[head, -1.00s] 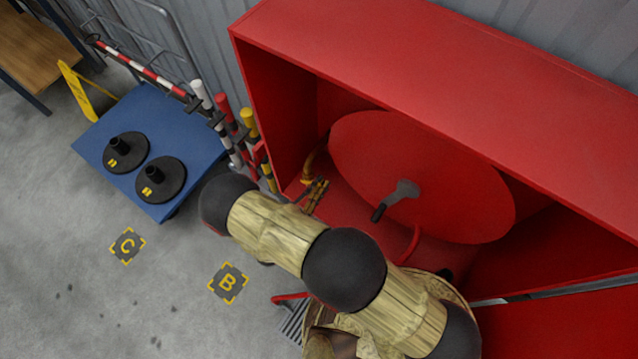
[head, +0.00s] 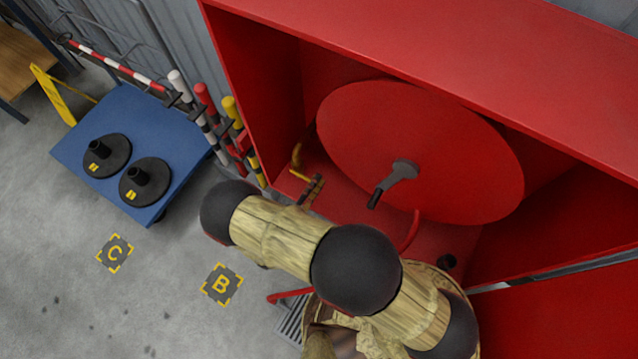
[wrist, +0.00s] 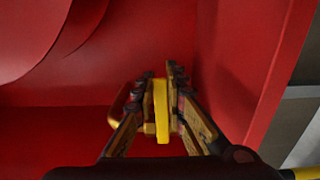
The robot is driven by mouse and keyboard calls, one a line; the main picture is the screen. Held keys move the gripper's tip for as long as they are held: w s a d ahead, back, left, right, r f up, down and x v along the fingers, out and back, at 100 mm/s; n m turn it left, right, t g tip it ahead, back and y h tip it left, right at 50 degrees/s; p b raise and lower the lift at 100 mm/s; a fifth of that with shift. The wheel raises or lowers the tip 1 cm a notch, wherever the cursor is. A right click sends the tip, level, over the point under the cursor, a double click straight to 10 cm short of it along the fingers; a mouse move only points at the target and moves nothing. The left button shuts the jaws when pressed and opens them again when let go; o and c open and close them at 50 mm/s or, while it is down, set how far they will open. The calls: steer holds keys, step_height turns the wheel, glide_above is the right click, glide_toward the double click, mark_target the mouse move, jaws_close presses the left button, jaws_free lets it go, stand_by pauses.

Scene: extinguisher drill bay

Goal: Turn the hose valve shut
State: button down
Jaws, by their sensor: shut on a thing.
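The hose valve shows in the wrist view as an upright yellow lever (wrist: 161,108) on a brass fitting. My gripper (wrist: 163,100) is shut on this lever, one finger on each side of it. In the head view my gripper (head: 315,186) is inside the red cabinet at its lower left, beside a curved brass pipe (head: 297,158). The lever itself is hard to make out there, hidden at the fingers.
The red cabinet (head: 420,45) surrounds my gripper with walls close by. A red hose reel (head: 440,130) with a crank handle (head: 392,180) stands to the right. Striped posts (head: 205,120) and a blue cart (head: 125,185) with black bases stand left.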

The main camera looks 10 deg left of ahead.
steer(key=shift+w+a+r, duration=0.1)
steer(key=shift+a+r, duration=0.05)
steer(key=shift+a, duration=0.1)
steer(key=c, duration=2.2)
jaws_free()
steer(key=o, duration=0.4)
steer(key=shift+d, duration=0.1)
steer(key=v, duration=0.7)
steer(key=shift+s, duration=0.35)
steer(key=shift+c, duration=0.4)
